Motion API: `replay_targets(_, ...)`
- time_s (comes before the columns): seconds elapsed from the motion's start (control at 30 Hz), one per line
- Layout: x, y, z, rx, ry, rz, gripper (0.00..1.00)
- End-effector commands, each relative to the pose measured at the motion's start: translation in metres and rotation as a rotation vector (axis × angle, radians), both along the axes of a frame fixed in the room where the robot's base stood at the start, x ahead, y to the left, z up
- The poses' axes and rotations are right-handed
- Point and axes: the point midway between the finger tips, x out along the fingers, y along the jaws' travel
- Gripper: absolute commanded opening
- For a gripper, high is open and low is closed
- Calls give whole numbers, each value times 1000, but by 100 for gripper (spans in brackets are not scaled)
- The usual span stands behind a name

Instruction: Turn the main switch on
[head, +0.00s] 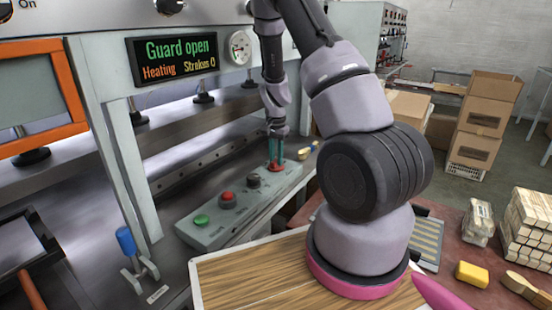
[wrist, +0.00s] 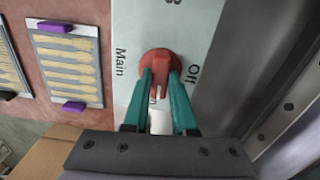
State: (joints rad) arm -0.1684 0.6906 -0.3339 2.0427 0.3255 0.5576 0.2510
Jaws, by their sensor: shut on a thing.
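The main switch is a red rotary knob at the far end of the grey control box (head: 240,215). The knob shows in the head view (head: 277,168) and in the wrist view (wrist: 160,58). My gripper (head: 275,158), with its teal fingers (wrist: 161,78), is shut on the knob's raised handle, one finger on each side. In the wrist view, the handle runs up and down the picture. The word "Main" is printed left of the knob and "Off" right of it. The fingers hide part of the knob and its plate.
The display (head: 178,56) reads "Guard open", "Heating" and "Strokes 0". The box also carries a green button (head: 201,220), a red button (head: 227,198) and a black knob (head: 253,180). A blue-handled clamp (head: 127,242) stands to its left. Cardboard boxes (head: 485,112) stand behind.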

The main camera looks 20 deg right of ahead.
Motion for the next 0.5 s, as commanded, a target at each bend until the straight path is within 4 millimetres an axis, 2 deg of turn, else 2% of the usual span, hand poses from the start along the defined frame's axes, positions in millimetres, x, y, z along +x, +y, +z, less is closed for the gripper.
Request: replay_targets(0.5, 0, 0, 0, 0, -1, -96, 0)
